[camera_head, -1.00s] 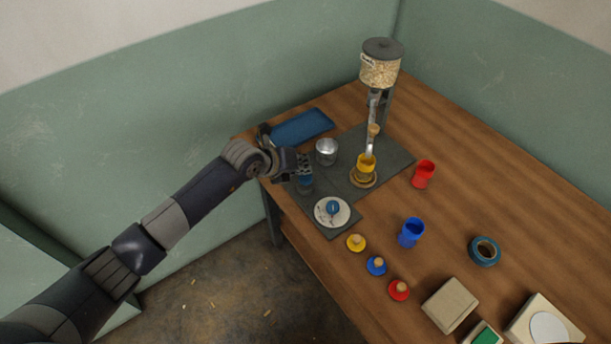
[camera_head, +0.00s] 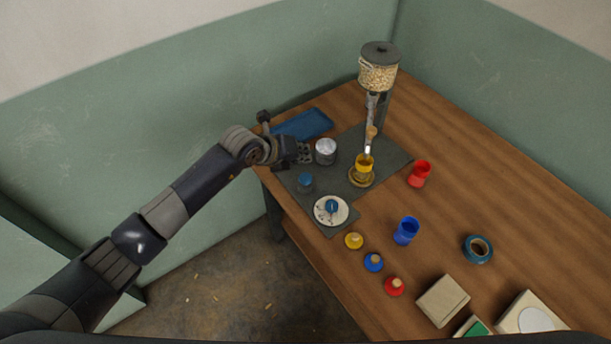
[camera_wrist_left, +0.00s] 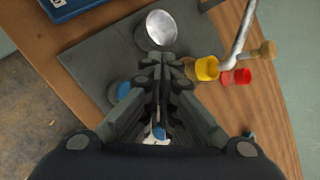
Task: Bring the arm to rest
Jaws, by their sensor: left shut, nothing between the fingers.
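My left arm comes in from the left in the head view. My left gripper (camera_head: 304,153) is shut and empty, above the back left part of the dark mat (camera_head: 393,157). It is just left of the metal cup (camera_head: 326,151). In the left wrist view the shut fingers (camera_wrist_left: 157,62) point toward the metal cup (camera_wrist_left: 157,29), with their tips just short of its rim in the picture. A small blue-topped jar (camera_head: 305,182) stands on the mat below the gripper. My right gripper is not in view.
A grain dispenser (camera_head: 378,75) stands at the back with a yellow cup (camera_head: 364,164) under its spout. A white dish (camera_head: 331,210), red cup (camera_head: 419,173), blue cup (camera_head: 406,231), tape roll (camera_head: 478,249) and several knobbed lids are on the table. A blue tray (camera_head: 302,124) lies behind the gripper.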

